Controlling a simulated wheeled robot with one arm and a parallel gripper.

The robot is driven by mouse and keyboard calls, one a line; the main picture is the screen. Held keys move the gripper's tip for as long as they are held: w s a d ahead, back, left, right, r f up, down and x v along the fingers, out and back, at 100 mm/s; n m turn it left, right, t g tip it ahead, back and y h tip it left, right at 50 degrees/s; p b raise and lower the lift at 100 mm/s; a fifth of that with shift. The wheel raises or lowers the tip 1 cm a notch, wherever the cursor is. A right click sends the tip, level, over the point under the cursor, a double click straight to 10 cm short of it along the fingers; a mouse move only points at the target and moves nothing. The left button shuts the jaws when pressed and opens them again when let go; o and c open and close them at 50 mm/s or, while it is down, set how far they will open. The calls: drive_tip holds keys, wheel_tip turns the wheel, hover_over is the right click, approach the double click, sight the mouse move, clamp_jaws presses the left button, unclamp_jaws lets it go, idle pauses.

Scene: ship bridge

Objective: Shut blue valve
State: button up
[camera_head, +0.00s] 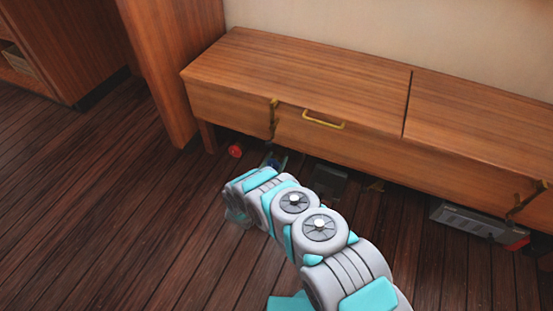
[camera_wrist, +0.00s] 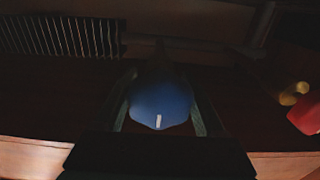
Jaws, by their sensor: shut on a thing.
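The blue valve (camera_wrist: 160,98) fills the middle of the wrist view as a dark blue rounded knob with a short white mark on it. My gripper (camera_wrist: 162,112) has one finger on each side of the knob and is shut on it. My arm hides most of that spot. The wrist view is dark, so I cannot tell how far the valve is turned.
A wooden bench (camera_head: 300,75) with a yellow handle (camera_head: 323,119) overhangs the valve. A red knob (camera_head: 235,151) stands to its left; in the wrist view a red part (camera_wrist: 306,116) and a yellow part (camera_wrist: 293,93) lie right. A grey box (camera_head: 475,219) sits under the bench at right. Left floor is clear.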

sight(272, 167)
idle(0.4)
drive_tip(key=o, duration=1.3)
drive_tip(key=shift+s, duration=0.1)
drive_tip(key=v, duration=0.7)
drive_tip(key=shift+s+a, duration=0.15)
drive_tip(key=shift+s, duration=0.1)
drive_tip(key=shift+s, duration=0.15)
